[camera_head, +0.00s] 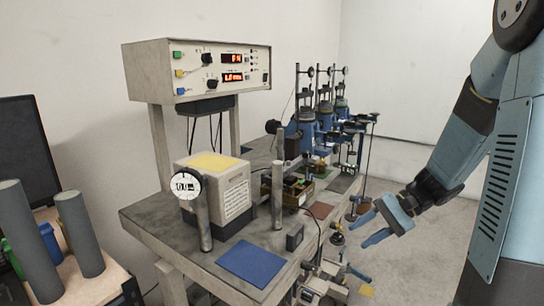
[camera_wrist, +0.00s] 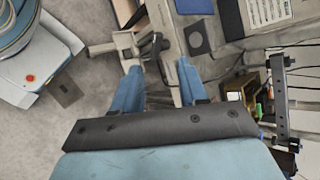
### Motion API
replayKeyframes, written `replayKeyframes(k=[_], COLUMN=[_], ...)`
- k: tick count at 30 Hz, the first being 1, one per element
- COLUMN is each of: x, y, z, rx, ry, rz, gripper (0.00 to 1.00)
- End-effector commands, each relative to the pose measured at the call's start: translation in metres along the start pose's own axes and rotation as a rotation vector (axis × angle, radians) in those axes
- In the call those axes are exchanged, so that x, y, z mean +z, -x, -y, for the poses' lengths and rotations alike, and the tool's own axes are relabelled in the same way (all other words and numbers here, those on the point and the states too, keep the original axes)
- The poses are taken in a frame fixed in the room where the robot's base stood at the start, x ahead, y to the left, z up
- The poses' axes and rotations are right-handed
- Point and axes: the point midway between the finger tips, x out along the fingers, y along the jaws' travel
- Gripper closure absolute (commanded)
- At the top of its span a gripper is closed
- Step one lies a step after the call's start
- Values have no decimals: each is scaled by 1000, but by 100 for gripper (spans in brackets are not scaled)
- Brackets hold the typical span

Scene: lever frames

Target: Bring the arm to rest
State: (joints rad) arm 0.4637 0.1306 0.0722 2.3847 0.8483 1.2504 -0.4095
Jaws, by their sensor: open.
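My arm (camera_head: 470,120) hangs down at the right of the head view. Its light blue links lead to my gripper (camera_head: 370,228), which sits to the right of the grey workbench and apart from it. The two blue fingers are spread, with nothing visible between them. In the wrist view my gripper (camera_wrist: 158,75) also shows two separate blue fingers, with grey metal parts of the bench side seen beyond them. I cannot tell from these frames how close the fingers are to those parts.
The grey bench (camera_head: 150,215) carries a white box with a dial (camera_head: 215,185), a blue mat (camera_head: 251,263) and a control unit (camera_head: 197,70). Lever frames (camera_head: 325,115) stand at its far end. Metal fittings (camera_head: 325,280) jut from its side. Floor (camera_head: 430,230) is clear beneath my arm.

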Motion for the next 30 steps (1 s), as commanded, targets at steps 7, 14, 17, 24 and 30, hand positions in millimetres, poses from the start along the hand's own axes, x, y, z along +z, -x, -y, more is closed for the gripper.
replayKeyframes(k=[7,14,17,24,30], x=[38,69,81,109,130], y=[6,16,21,37,53], z=[8,12,13,16,18], rx=[190,345,407,538,626], ry=[116,223,270,389,489], rz=[-66,-151,-195,-316,-432], gripper=[57,57,57,57,57])
